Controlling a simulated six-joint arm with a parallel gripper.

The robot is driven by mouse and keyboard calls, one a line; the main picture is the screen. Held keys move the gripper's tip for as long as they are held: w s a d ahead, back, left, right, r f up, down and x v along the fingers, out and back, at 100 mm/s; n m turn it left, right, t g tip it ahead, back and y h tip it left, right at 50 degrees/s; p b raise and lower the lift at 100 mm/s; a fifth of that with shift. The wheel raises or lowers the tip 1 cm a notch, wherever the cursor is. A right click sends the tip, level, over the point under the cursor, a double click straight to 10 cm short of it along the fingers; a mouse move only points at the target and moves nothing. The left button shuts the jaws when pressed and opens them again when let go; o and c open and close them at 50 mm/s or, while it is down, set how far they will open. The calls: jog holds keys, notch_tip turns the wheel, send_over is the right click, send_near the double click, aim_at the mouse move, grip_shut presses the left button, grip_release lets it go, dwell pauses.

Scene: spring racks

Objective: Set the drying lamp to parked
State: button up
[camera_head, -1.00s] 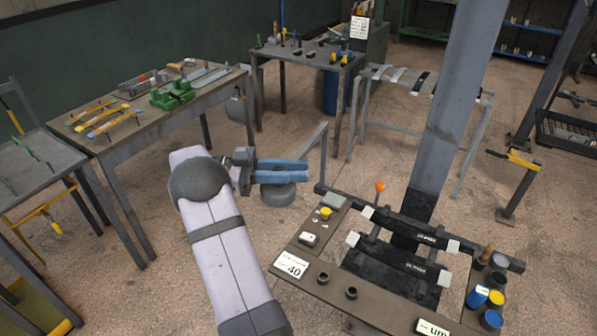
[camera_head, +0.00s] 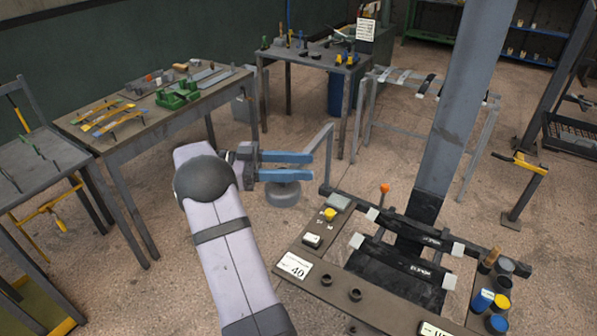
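A grey round head (camera_head: 283,194), which looks like the drying lamp, hangs on a bent grey arm (camera_head: 318,140) beside the near bench's back left corner. No label on it is readable. My gripper (camera_head: 311,166) has two blue fingers, pointing right, with a gap between them. In the picture it lies just above the round head and overlaps the upper part of the lamp. I cannot tell whether they touch. Nothing shows clearly between the fingers.
The near bench (camera_head: 318,288) carries a yellow knob (camera_head: 330,214), an orange-tipped lever (camera_head: 384,188), a white card reading 40 (camera_head: 295,265), and several pots at right. A tool table (camera_head: 112,145) stands left. Open floor lies between.

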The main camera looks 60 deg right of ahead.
notch_tip(320, 180, up, 9)
jog(key=p, duration=0.3)
jog(key=shift+f+p, duration=0.15)
jog(key=shift+p, duration=0.15)
jog(key=shift+c, duration=0.6)
jog(key=shift+w+f, duration=0.1)
jog(key=c, duration=0.5)
jog(key=w+a+t+h+b, duration=0.1)
jog(key=w+a, duration=0.1)
jog(key=w+a+f+n+t+h+b, duration=0.1)
jog(key=w+a+b, duration=0.1)
jog(key=w, duration=0.1)
jog(key=w+a+n+h+b, duration=0.1)
jog(key=w+a, duration=0.1)
jog(key=a, duration=0.1)
jog(key=shift+w+f+t+b, duration=0.3)
jog(key=shift+f+t+b, duration=0.05)
jog(key=shift+f+t, duration=0.05)
grip_shut()
jog(key=a+f+n+t+h+b, duration=0.2)
jog(key=a+f+n+h+b, duration=0.15)
jog(key=a, duration=0.35)
jog(key=s+a+f+m+t, duration=0.1)
jog(key=s+f+m, duration=0.7)
jog(key=m, duration=0.9)
notch_tip(320, 180, down, 4)
jog(key=shift+s+a+r+t, duration=0.2)
jog(key=shift+a+t, duration=0.15)
jog(key=shift+t, duration=0.45)
